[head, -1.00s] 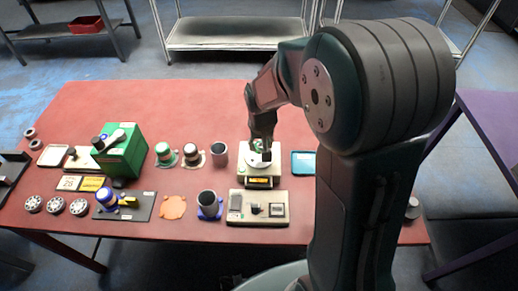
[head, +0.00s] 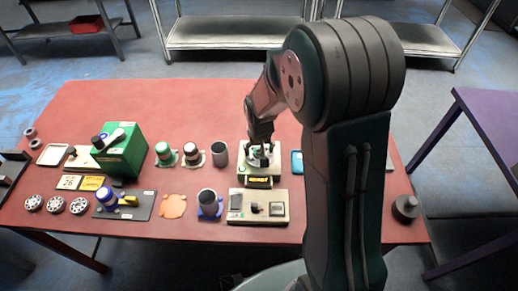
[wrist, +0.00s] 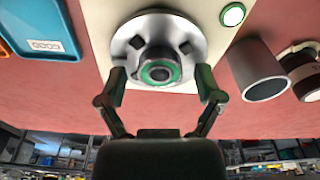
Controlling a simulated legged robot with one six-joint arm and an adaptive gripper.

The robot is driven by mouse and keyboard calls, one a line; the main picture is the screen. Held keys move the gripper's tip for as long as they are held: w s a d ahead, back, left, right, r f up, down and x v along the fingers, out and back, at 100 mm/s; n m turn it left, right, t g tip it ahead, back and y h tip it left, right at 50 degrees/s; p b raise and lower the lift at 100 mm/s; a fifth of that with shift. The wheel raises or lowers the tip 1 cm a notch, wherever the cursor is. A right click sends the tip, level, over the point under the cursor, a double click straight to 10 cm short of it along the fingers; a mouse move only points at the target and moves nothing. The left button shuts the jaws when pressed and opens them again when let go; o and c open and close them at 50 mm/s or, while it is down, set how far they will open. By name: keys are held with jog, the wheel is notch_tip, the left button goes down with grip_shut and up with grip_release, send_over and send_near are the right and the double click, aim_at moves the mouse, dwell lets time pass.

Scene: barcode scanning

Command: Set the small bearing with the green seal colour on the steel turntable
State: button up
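In the wrist view the steel turntable (wrist: 125,52) is a round metal disc with dark blocks on its top. A small bearing with a green seal (wrist: 160,72) appears over the disc's near part, between my fingers. Both fingers are apart from it, with a gap on each side. It looks set down on the turntable, though its underside is hidden. My gripper (wrist: 161,85) is open. In the head view my gripper (head: 261,148) is at the turntable station (head: 259,182), and the bearing is too small to make out.
A blue tray (wrist: 45,30) lies to one side and a grey cup (wrist: 258,72) to the other in the wrist view. In the head view a green box (head: 123,155), several bearings (head: 56,205) and a control box (head: 258,206) share the red table.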

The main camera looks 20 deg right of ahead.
jog(key=shift+r, duration=0.1)
notch_tip(320, 180, up, 12)
jog(key=s, duration=0.2)
jog(key=s+r+t, duration=0.2)
jog(key=s+r, duration=0.3)
jog(key=s, duration=0.4)
jog(key=s+r+n+t, duration=0.1)
jog(key=s+r+t, duration=0.1)
jog(key=s+r, duration=0.3)
jog(key=s, duration=0.4)
jog(key=shift+s+r, duration=0.25)
jog(key=shift+s, duration=0.15)
